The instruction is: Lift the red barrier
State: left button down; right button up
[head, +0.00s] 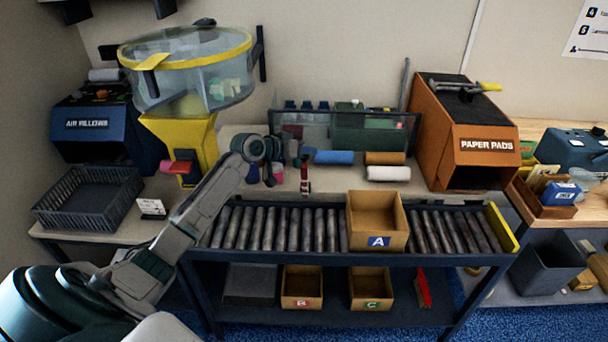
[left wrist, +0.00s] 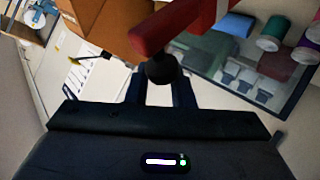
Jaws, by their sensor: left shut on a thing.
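The red barrier (head: 304,180) is a short red bar with a pale band, at the back edge of the roller conveyor, left of carton A. In the left wrist view the red bar (left wrist: 190,22) crosses the top, with a round black knob (left wrist: 162,70) at its end. My left gripper (head: 296,157) reaches in from the left above the conveyor's back edge. In the wrist view its fingers (left wrist: 162,92) are shut on the black knob of the barrier. The gripper partly hides the barrier's upper part in the head view. My right gripper is in neither view.
Carton A (head: 378,220) stands on the roller conveyor (head: 275,228), right of the barrier. Behind are a blue roll (head: 334,157), white roll (head: 388,173) and clear-fronted bin (head: 330,131). The yellow hopper (head: 185,140) stands left; the orange paper pads box (head: 460,140) stands right.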

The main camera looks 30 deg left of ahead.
pick_arm(q)
jog(key=c, duration=1.7)
grip_release()
jog(key=shift+w+a+f, duration=0.2)
jog(key=shift+w+a, duration=0.05)
jog(key=shift+w, duration=0.15)
jog(key=shift+w+a+f, duration=0.2)
jog(key=shift+w, duration=0.2)
jog(key=o, duration=0.4)
jog(key=shift+a, duration=0.1)
jog(key=shift+o, duration=0.6)
jog(key=shift+s+r, duration=0.2)
jog(key=shift+s, duration=0.1)
jog(key=shift+s+r, duration=0.2)
jog(key=shift+d, duration=0.25)
jog(key=shift+a+f, duration=0.1)
jog(key=shift+a, duration=0.05)
jog(key=b+v, duration=0.3)
jog(key=v, duration=0.8)
jog(key=shift+b, duration=0.3)
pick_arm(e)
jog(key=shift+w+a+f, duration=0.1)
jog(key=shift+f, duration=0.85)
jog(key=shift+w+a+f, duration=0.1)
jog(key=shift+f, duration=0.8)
